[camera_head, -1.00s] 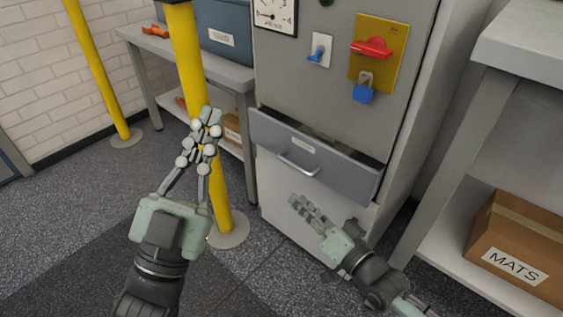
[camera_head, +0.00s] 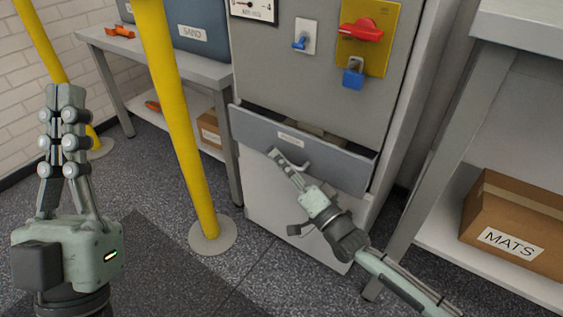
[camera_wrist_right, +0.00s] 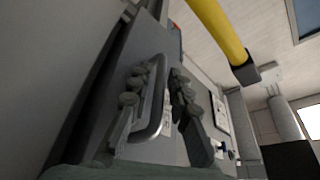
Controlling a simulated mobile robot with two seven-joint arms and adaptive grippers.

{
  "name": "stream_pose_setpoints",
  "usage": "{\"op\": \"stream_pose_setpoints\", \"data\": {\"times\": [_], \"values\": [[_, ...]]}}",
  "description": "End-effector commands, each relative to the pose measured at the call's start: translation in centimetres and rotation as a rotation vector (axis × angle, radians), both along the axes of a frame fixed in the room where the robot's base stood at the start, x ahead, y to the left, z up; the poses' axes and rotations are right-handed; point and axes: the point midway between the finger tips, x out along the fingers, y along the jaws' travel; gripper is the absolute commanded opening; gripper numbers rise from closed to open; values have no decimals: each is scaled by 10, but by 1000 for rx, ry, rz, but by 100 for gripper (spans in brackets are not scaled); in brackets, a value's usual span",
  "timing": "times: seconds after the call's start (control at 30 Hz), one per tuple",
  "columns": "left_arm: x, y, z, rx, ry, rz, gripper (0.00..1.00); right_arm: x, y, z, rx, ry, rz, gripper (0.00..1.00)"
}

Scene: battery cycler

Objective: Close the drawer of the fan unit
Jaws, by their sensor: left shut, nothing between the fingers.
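The grey drawer (camera_head: 340,167) of the fan unit (camera_head: 330,65) stands partly open, with a dark gap and some contents along its top edge. Its bar handle (camera_head: 297,165) is partly hidden by my right gripper (camera_head: 274,154). In the right wrist view the handle (camera_wrist_right: 158,105) lies between the two spread fingers of my right gripper (camera_wrist_right: 155,90). The gripper is open around the handle; I cannot tell whether a finger touches it. My left gripper (camera_head: 66,92) is shut and empty, pointing up at the far left, well away from the drawer.
A yellow post (camera_head: 176,110) stands between my left gripper and the fan unit. Left of the unit is a bench (camera_head: 205,75) with a blue SAND box (camera_head: 203,25). At right, a shelf (camera_head: 495,275) holds a MATS carton (camera_head: 515,220). The floor before the unit is clear.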

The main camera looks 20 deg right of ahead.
Motion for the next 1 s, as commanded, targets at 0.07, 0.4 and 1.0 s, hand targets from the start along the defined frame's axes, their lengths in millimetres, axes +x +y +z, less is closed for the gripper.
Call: {"op": "stream_pose_setpoints", "data": {"times": [0.07, 0.4, 1.0], "values": [[0, 0, 0, -1, -4, 1, 0, 2, 1, 0, -1, 1, 0, 19], [0, 0, 0, 0, -3, 2, 0, 2, 1, 0, -1, 1, 0, 1], [-11, 6, 5, -31, -86, 6, 0, 19, -21, -2, -6, -2, 1, 0]]}}
